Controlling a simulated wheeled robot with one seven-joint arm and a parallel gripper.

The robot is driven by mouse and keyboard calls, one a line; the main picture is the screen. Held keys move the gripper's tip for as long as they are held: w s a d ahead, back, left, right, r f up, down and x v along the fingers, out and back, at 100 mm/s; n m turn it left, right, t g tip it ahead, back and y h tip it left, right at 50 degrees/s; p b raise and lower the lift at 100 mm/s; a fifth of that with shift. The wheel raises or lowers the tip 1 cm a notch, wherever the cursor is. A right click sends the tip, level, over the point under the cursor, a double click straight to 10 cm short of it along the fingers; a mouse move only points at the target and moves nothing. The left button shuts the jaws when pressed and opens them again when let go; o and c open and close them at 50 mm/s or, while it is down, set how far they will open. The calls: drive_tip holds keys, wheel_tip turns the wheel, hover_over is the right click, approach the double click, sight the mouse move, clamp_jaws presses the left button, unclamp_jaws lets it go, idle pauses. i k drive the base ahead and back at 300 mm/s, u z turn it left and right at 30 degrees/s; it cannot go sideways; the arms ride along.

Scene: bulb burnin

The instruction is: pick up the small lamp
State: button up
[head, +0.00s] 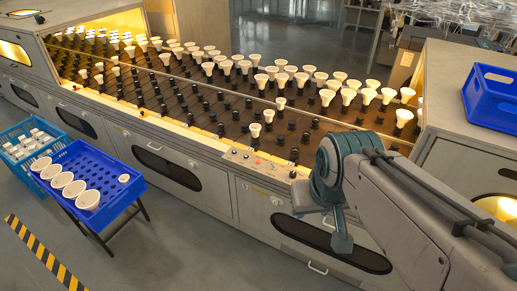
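A small white lamp (124,178) lies at the right end of a blue perforated tray (108,166) on a dark-legged stand at the left. Several larger round white lamps (74,189) lie in a row along the tray's left side. My gripper (341,240) is at the lower right, in front of the long machine, far to the right of the tray and apart from the small lamp. My arm's links hide much of it, and its fingers do not show clearly.
A long grey machine (190,145) crosses the view, with rows of dark sockets and many white lamps (292,72). A light-blue crate (30,145) of white items stands beyond the tray. A blue crate (490,95) sits at the right. The grey floor (190,240) before the machine is clear.

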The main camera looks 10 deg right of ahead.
sight(254, 128)
drive_tip(key=u, duration=1.2)
drive_tip(key=i, duration=1.1)
drive_tip(key=z, duration=0.55)
drive_tip(key=i, duration=0.75)
drive_tip(key=z, duration=1)
drive_tip(key=i, duration=0.35)
drive_tip(key=z, duration=0.45)
